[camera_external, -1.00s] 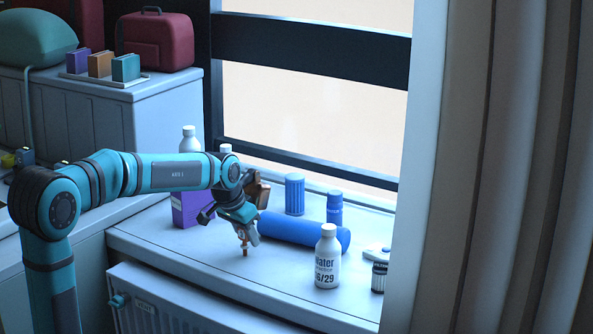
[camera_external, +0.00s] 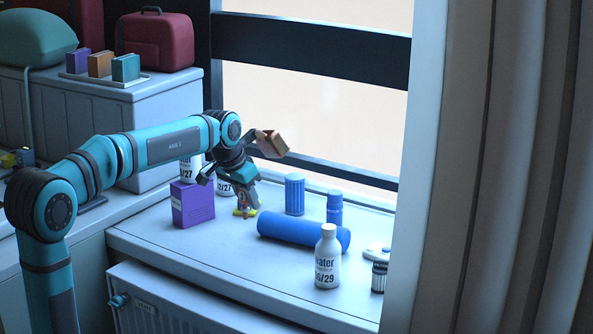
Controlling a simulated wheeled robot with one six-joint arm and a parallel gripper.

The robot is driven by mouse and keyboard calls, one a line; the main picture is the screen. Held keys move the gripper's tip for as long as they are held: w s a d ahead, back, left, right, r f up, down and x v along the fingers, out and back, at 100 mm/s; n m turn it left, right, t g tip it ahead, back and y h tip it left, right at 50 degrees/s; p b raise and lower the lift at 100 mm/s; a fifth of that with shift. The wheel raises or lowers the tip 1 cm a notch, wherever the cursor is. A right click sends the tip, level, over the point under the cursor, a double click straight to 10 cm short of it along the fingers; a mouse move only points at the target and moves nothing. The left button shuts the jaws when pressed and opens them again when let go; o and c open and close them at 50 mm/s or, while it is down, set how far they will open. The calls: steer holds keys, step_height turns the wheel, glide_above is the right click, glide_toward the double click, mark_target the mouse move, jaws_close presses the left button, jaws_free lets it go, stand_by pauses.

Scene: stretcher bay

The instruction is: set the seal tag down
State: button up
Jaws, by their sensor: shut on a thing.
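My gripper (camera_external: 244,201) is above the back part of the grey-white sill, to the right of the purple box and left of the blue roll. It is shut on a small orange-brown piece, which I take to be the seal tag (camera_external: 243,199). Most of the tag is hidden by the fingers. A small yellow thing (camera_external: 246,212) shows just under the fingertips. I cannot tell whether the tag touches it or the sill (camera_external: 190,243).
A purple box (camera_external: 192,204) and white bottles (camera_external: 225,187) stand left of my gripper. A blue roll (camera_external: 300,231), blue-capped containers (camera_external: 294,194) and a white water bottle (camera_external: 327,258) stand to the right. The front left of the sill is clear.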

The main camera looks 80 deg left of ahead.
steer(key=w+a+m, duration=0.1)
steer(key=w+a, duration=0.1)
steer(key=w, duration=1.4)
steer(key=w+a+m, duration=0.1)
steer(key=w+a, duration=0.2)
steer(key=w, duration=1.2)
steer(key=shift+h, duration=0.4)
steer(key=shift+w+d+f, duration=0.1)
steer(key=shift+f, duration=2.4)
steer(key=shift+w+f, duration=0.1)
steer(key=shift+f, duration=2.35)
steer(key=shift+f, duration=0.1)
steer(key=o, duration=0.9)
steer(key=shift+o, duration=0.2)
steer(key=v, duration=1.2)
steer(key=shift+s, duration=0.2)
